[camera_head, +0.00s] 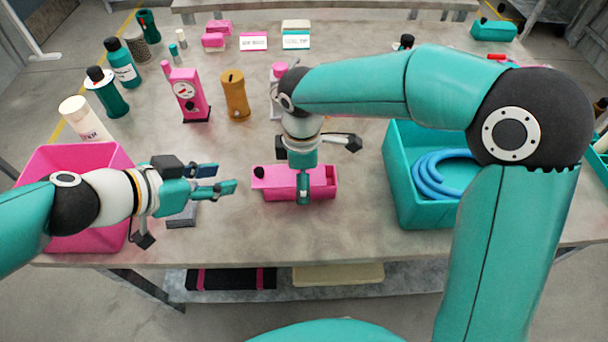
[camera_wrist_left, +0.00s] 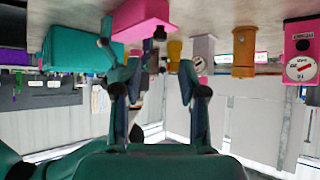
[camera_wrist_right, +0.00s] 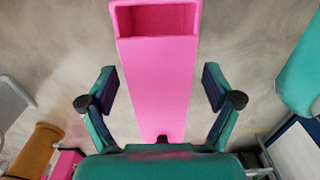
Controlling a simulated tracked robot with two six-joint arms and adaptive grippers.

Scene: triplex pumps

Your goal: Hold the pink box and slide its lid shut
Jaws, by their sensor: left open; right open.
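The pink box (camera_head: 322,194) lies on the table with its lid (camera_head: 278,176) partly slid open. The lid's black knob (camera_head: 258,172) is at the left end, and the opening is at the right. In the right wrist view the opening (camera_wrist_right: 158,18) is at the top and the lid (camera_wrist_right: 155,85) runs down to the knob. My right gripper (camera_head: 303,190) points down over the box, its open fingers on either side and apart from it. My left gripper (camera_head: 222,179) is open and empty, left of the box. The left wrist view shows the box (camera_wrist_left: 143,16) ahead.
A pink crate (camera_head: 75,157) stands left, under my left arm. A teal crate (camera_head: 408,211) holding a blue hose (camera_head: 440,175) stands right. Behind the box are a pink gauge unit (camera_head: 188,95), an orange canister (camera_head: 234,95) and bottles.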

